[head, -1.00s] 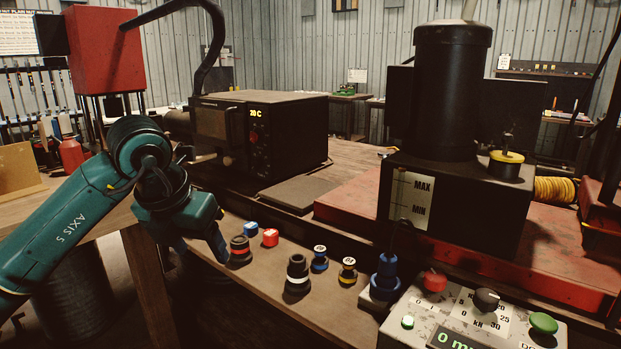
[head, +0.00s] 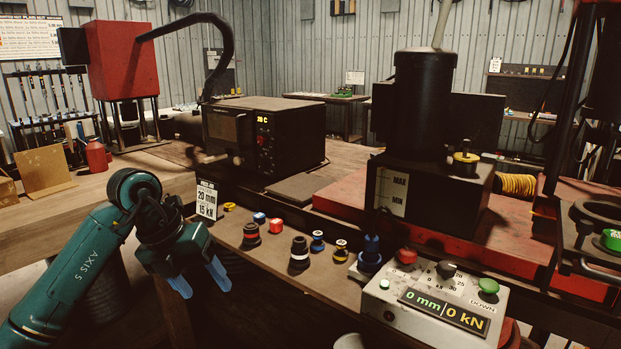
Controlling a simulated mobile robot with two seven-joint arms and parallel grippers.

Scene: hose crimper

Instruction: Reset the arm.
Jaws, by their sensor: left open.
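My left arm is teal and comes in from the lower left. My left gripper (head: 199,286) has two blue fingers, spread apart and empty, pointing down. It hangs in front of the wooden shelf (head: 335,287), left of the small fittings, touching none of them. My right gripper does not show in this view.
On the shelf stand a black-and-red fitting (head: 251,237), a black-and-white fitting (head: 299,256) and several smaller caps. A control box (head: 436,307) reads 0 mm and 0 kN. A dark oven (head: 264,135) and a black pump tank (head: 428,195) stand behind. A card (head: 206,199) reads 20 mm, 15 kN.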

